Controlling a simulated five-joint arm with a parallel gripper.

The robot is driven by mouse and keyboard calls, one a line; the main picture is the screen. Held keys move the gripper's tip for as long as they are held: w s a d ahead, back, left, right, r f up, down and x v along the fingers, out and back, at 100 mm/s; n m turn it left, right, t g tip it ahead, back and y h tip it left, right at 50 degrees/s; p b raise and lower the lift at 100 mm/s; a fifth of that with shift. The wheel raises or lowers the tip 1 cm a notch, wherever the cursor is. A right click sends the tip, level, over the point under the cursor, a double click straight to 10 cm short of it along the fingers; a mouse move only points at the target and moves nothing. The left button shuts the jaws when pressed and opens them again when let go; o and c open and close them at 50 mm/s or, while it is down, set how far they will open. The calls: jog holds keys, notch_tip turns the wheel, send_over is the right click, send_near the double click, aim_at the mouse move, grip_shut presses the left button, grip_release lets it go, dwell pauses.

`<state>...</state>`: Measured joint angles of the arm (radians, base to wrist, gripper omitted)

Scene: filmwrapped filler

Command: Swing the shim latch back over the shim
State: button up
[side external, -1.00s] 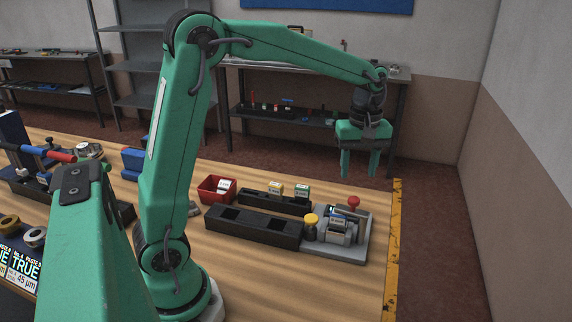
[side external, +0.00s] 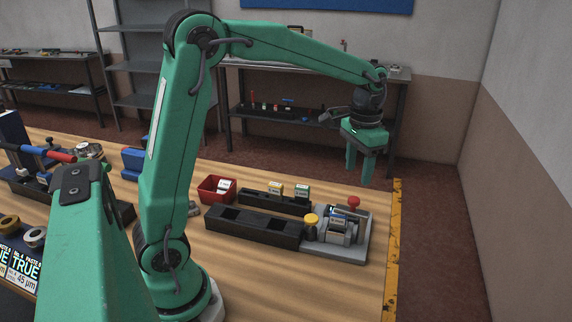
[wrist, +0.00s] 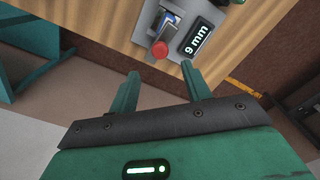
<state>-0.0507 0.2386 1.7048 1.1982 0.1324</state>
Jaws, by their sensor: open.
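A grey fixture (side external: 345,252) sits at the right end of the bench. A red knob (side external: 353,202) stands at its back and a yellow knob (side external: 312,219) at its front left. A small labelled block (side external: 338,220) with a blue part sits between them. I cannot tell for sure which part is the shim latch or the shim. My gripper (side external: 359,173) is open and empty, above and behind the fixture, touching nothing.
Black slotted blocks (side external: 253,227) lie left of the fixture, with small labelled boxes (side external: 302,191) on the rear one. A red bin (side external: 217,190) stands farther left. A yellow striped strip (side external: 393,255) marks the bench's right edge. The air around my gripper is clear.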

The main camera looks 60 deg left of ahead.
aim_at(354, 199)
jog(key=shift+f, duration=0.1)
jog(key=shift+f, duration=3.85)
jog(key=shift+c, duration=0.2)
grip_shut()
